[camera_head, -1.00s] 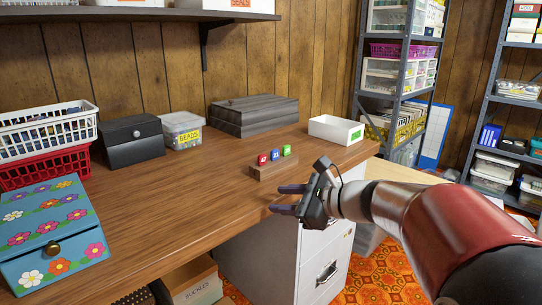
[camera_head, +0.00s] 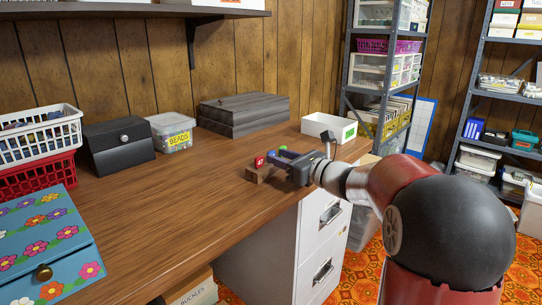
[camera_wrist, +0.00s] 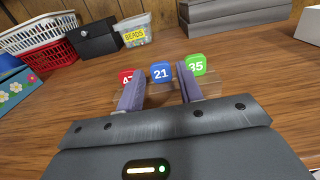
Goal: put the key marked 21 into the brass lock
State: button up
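The blue key marked 21 (camera_wrist: 160,72) stands in a wooden block (camera_head: 259,175) near the desk's right edge. A red key (camera_head: 259,161), its number partly hidden, stands to its left, and a green key marked 35 (camera_wrist: 196,65) to its right. My gripper (camera_head: 276,157) is open and empty at the block. In the wrist view its fingers (camera_wrist: 160,85) point at the keys, with the blue key appearing between the tips; contact cannot be told. A brass round lock (camera_head: 43,273) is on the front of the flowered blue box (camera_head: 40,230) at the lower left.
White and red baskets (camera_head: 35,135) are at left. The desk's middle is clear.

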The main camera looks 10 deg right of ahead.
jog(key=shift+x, duration=1.2)
jog(key=c, duration=0.7)
jog(key=shift+c, duration=0.2)
